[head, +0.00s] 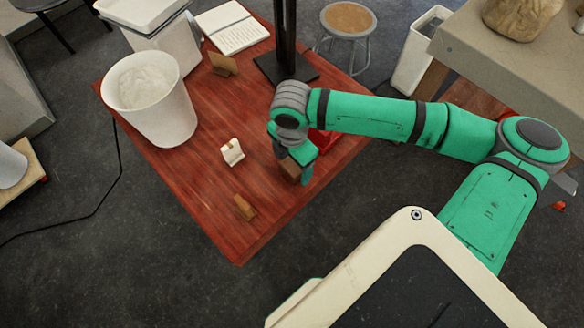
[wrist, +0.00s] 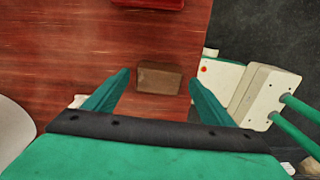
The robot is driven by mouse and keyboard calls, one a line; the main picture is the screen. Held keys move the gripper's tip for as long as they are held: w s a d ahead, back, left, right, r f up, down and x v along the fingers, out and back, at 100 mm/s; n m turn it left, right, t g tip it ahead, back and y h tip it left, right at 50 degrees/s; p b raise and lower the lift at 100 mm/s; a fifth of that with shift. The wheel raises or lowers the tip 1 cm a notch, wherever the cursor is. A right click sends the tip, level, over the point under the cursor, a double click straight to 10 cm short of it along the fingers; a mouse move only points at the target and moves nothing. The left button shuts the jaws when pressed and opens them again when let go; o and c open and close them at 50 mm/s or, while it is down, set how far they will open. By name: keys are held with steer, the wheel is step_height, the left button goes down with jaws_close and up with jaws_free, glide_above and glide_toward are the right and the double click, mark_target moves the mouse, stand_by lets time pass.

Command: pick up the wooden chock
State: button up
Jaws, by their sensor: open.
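The wooden chock (wrist: 158,77) looks like a small brown block lying on the red-stained wooden table. In the wrist view it shows in the gap ahead of my fingertips, with bare space to either side. In the head view the chock (head: 289,170) is partly hidden by my gripper (head: 294,163), which is over it and points down. My gripper (wrist: 160,79) is open, with one finger to each side of the chock in the picture. Nothing is held. I cannot tell the exact height of the fingertips above the table.
The table (head: 190,178) also bears a cream-white fitting (head: 232,152), a small brown wedge (head: 244,207), a white bin (head: 150,100) and a dark post (head: 286,35). A red object (head: 323,142) lies behind my gripper. The table's front corner is mostly clear.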

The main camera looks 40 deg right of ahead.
steer(key=shift+f, duration=1.05)
steer(key=shift+w, duration=0.1)
steer(key=c, duration=1.2)
steer(key=shift+r, duration=0.15)
